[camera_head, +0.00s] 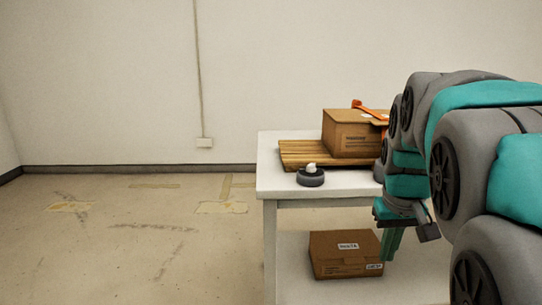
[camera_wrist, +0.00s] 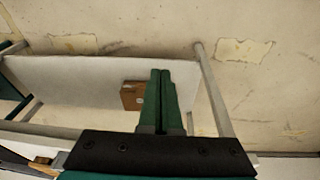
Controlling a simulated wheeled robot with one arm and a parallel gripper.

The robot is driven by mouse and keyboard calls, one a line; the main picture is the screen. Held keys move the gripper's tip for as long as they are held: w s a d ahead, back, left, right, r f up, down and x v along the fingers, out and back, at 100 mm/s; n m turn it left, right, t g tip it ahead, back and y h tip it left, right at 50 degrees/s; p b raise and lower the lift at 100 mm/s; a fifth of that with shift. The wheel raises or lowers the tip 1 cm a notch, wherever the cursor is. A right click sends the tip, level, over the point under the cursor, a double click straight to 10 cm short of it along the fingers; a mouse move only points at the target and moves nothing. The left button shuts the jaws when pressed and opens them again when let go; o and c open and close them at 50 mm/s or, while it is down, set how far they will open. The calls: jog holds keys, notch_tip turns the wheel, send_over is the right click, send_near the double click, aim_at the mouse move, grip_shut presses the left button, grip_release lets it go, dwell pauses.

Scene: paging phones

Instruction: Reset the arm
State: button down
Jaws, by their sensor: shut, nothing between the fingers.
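My arm reaches in from the right in the head view, bent, with my gripper (camera_head: 391,243) pointing down in front of the white table (camera_head: 285,190). In the wrist view my gripper (camera_wrist: 161,75) shows as two green fingers side by side, shut and empty. Its tips overlap a cardboard box (camera_wrist: 131,95) on the lower shelf (camera_wrist: 70,80) in that view. The same box (camera_head: 345,254) shows in the head view, just left of the fingers. I cannot tell the distance between them.
On the tabletop are a wooden slatted board (camera_head: 300,152), a cardboard box (camera_head: 350,134) with an orange item (camera_head: 368,109) on it, and a dark round object with a white top (camera_head: 311,176). The floor (camera_head: 130,240) left of the table is clear.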

jog(key=s+a+f+g, duration=0.1)
jog(key=s+a+f, duration=0.1)
jog(key=s+f, duration=0.3)
jog(key=s+a+f+g, duration=0.1)
jog(key=s+a+f, duration=0.2)
jog(key=s, duration=0.8)
jog(key=s+a+f+g, duration=0.1)
jog(key=s+a+f, duration=0.1)
jog(key=s+f, duration=0.5)
jog(key=shift+s+a+f+g+y, duration=0.25)
jog(key=shift+s+g+y, duration=0.15)
jog(key=shift+s, duration=0.5)
